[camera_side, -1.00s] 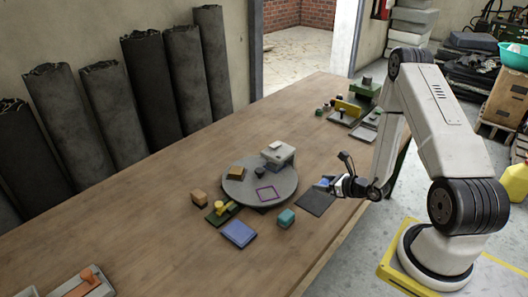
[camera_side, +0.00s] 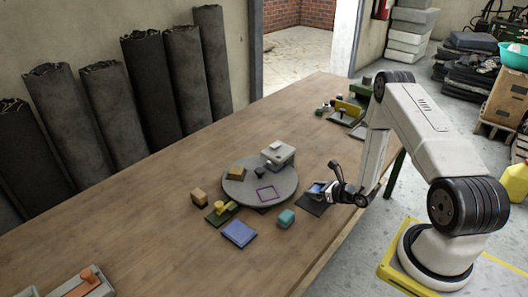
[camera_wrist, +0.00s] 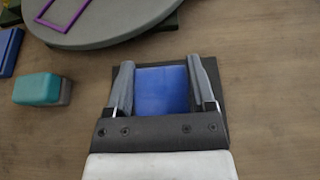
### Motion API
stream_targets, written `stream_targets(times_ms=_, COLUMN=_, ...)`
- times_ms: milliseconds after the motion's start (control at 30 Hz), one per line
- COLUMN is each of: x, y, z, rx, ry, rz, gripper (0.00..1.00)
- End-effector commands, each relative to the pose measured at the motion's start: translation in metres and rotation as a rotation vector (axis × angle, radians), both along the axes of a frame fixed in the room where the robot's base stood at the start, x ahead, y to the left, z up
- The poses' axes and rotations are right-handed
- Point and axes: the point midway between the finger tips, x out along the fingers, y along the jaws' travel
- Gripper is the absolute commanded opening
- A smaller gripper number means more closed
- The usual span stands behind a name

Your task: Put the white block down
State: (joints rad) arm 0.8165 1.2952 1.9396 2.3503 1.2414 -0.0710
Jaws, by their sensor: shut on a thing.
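My gripper (camera_side: 318,190) is shut on a blue block (camera_wrist: 160,92), which fills the space between its two fingers in the wrist view. Gripper and block are over a dark square mat (camera_side: 313,208) near the table's front edge. Whether the block touches the mat cannot be told. No white block shows between the fingers. A pale grey-white box-shaped thing (camera_side: 280,154) stands at the back of the round grey disc (camera_side: 238,192).
A purple square outline (camera_side: 267,194) marks the disc. Bare table (camera_side: 150,220) lies to the left; dark rolls (camera_side: 150,90) lean on the wall.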

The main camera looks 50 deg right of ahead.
Motion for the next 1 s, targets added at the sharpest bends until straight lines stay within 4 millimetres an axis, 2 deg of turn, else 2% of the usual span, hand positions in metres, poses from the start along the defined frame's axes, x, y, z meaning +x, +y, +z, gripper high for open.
stream_targets(times_ms=200, x=0.000, y=0.000, z=-0.014, rx=-0.001, ry=-0.002, rz=-0.001, gripper=0.00)
stream_targets(times_ms=667, x=0.000, y=0.000, z=-0.018, rx=-0.001, ry=-0.002, rz=-0.001, gripper=0.00)
stream_targets(times_ms=700, x=0.000, y=0.000, z=-0.018, rx=0.000, ry=0.000, rz=-0.001, gripper=0.80)
stream_targets(times_ms=767, x=0.000, y=0.000, z=-0.018, rx=0.000, ry=0.000, rz=-0.001, gripper=0.99)
stream_targets(times_ms=1000, x=0.000, y=0.000, z=-0.018, rx=0.000, ry=0.000, rz=-0.001, gripper=1.00)
